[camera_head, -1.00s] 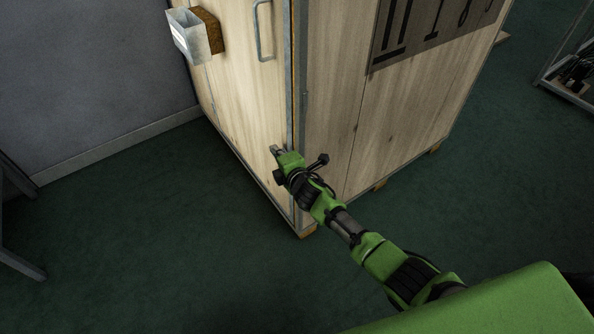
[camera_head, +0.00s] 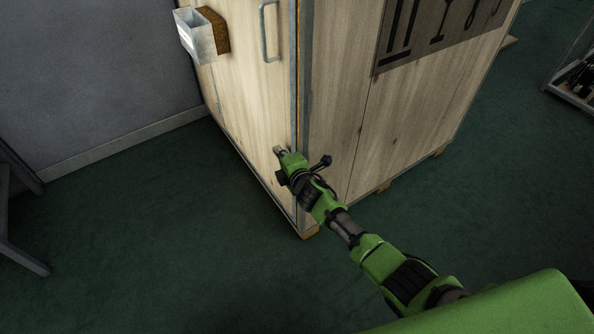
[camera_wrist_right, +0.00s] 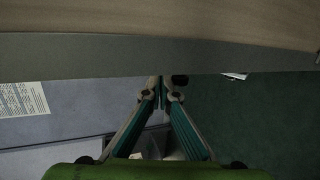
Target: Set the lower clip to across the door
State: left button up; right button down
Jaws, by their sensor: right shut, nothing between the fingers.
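The wooden cabinet's door (camera_head: 245,95) is the pale left face, with a metal handle (camera_head: 264,32) near its top right edge. My right gripper (camera_head: 279,150) is at the lower part of this door, just left of the metal-edged corner. In the right wrist view its fingers (camera_wrist_right: 160,97) are together, with nothing seen between them. A small dark rounded part shows beside the fingertips there; I cannot tell whether it is the lower clip. I cannot make out the lower clip or its angle in the head view. My left gripper is not in view.
A small grey metal box (camera_head: 196,38) with a brown block sticks out from the door's upper left. The cabinet's side face (camera_head: 345,110) is right of the corner. Green floor (camera_head: 150,240) is clear in front. Metal frames stand at the far left (camera_head: 20,235) and far right (camera_head: 575,95).

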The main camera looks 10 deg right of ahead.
dwell(0.5)
jog(key=v, duration=1.2)
dwell(0.6)
